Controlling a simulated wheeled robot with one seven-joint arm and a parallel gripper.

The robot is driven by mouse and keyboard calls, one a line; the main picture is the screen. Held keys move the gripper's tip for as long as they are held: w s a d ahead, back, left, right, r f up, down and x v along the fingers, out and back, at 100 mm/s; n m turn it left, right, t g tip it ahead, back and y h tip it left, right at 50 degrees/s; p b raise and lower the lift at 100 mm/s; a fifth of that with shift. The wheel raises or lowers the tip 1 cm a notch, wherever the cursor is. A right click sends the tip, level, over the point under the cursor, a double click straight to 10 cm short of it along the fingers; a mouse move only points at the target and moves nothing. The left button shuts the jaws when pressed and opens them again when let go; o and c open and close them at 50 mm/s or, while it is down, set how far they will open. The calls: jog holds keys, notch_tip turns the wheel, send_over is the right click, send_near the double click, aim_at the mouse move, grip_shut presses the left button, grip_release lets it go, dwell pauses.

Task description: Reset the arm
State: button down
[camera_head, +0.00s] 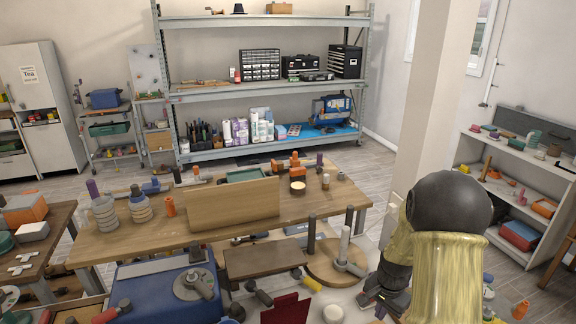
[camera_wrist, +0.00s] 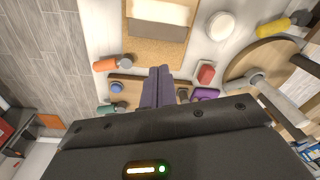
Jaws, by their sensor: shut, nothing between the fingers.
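My gripper (camera_wrist: 158,74) shows in the wrist view with its two dark fingers together and nothing between them. It hangs above a cluttered area of small items and boards. In the head view my arm fills the lower right, with a black rounded joint and a yellowish link. Dark parts of my arm's end show low beside the link, and the fingertips cannot be made out there.
A wooden table (camera_head: 330,205) with tools and an upright board (camera_head: 232,204) stands ahead. A round wooden board (camera_head: 322,268) with upright posts is left of my arm. A pale pillar (camera_head: 432,90) and a low white shelf (camera_head: 480,150) stand near the right. Grey floor lies between.

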jog(key=s+a+r+n+t, duration=0.1)
jog(key=s+a+r+n, duration=0.4)
jog(key=s+r, duration=0.1)
jog(key=s+a+r+n, duration=0.5)
jog(key=s+r, duration=0.1)
jog(key=s, duration=0.2)
jog(key=shift+s+t, duration=0.35)
jog(key=shift+t, duration=0.05)
dwell(0.9)
